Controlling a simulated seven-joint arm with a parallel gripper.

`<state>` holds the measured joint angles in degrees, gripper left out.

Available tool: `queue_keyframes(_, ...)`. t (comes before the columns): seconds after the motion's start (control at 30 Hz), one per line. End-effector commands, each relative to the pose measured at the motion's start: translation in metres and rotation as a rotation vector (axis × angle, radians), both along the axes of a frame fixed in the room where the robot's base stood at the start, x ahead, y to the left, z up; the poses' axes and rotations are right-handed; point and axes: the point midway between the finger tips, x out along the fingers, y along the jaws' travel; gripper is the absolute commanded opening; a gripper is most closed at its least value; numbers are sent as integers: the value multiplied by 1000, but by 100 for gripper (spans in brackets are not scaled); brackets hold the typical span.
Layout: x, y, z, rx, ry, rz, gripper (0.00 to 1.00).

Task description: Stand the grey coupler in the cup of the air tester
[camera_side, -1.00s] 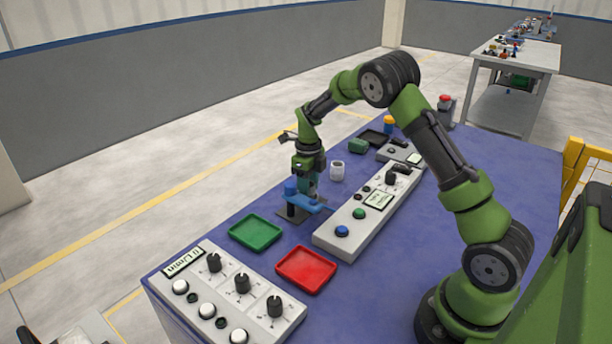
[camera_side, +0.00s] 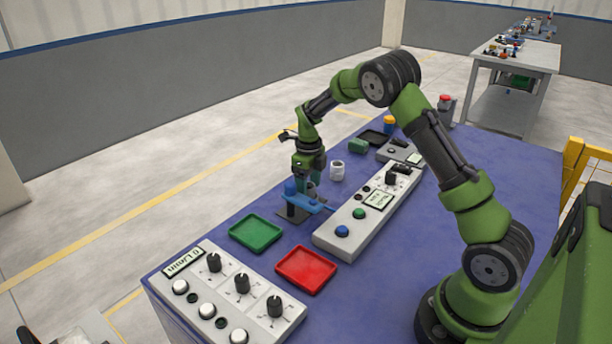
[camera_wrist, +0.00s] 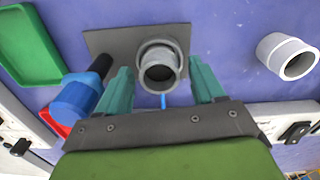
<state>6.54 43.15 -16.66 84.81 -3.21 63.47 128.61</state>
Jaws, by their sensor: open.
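The air tester has a dark base plate (camera_wrist: 112,42), a blue clamp body (camera_side: 291,187) and a blue bar (camera_side: 318,205). In the wrist view a grey coupler (camera_wrist: 160,74) stands within the dark ring of the tester's cup (camera_wrist: 150,45), its open end facing the camera. It looks upright; how deep it sits is hidden. My gripper (camera_wrist: 162,88) is open, with one teal finger on each side of the coupler and gaps visible between. In the side view my gripper (camera_side: 316,180) is just above the tester.
A pale grey pipe fitting (camera_wrist: 286,56) stands apart on the blue table; it also shows in the side view (camera_side: 337,171). A green tray (camera_side: 256,233), red tray (camera_side: 306,269) and long button panel (camera_side: 355,225) surround the tester closely.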

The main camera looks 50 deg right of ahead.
Motion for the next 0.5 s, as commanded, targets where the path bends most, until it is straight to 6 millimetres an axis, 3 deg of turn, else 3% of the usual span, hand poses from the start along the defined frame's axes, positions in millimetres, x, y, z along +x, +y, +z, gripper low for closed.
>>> queue_keyframes(0.3,1,0,67,-1,-6,2,68)
queue_keyframes(0.5,1,0,100,-2,-3,2,68)
